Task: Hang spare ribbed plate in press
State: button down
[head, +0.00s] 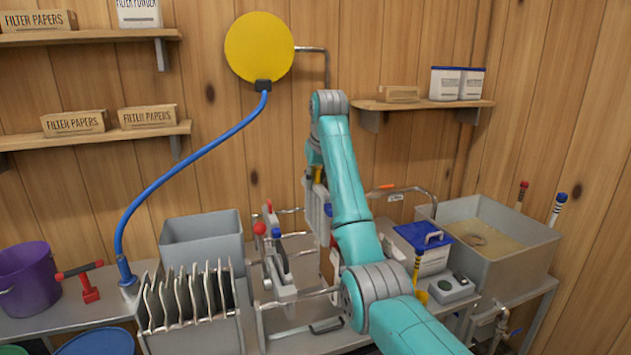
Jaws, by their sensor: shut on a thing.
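My gripper (317,180) points down behind my teal arm, partly hidden by it, and is shut on a pale grey plate (317,213). The plate hangs below it, upright and nearly edge-on, and its right part is hidden by my arm. The press (280,287) stands on the bench just below and to the left, with side rails, grey upright parts and red and blue knobs. The held plate is near the press's back right part; I cannot tell whether it touches the rails. Several other plates (190,293) stand upright in a grey rack (195,338) left of the press.
A grey tub (203,240) stands behind the rack. A blue hose (165,180) runs up to a yellow disc (259,48) on the wall. A blue-lidded box (425,245) and a large grey basin (490,240) stand right of my arm. A purple bucket (28,283) is at left.

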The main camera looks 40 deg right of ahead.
send_over(315, 230)
jog(key=w+d, duration=0.2)
jog(key=w, duration=0.1)
jog(key=shift+s+f, duration=0.2)
jog(key=shift+f, duration=2.05)
jog(key=shift+f, duration=0.1)
jog(key=shift+f, duration=5.7)
notch_tip(315, 230, down, 7)
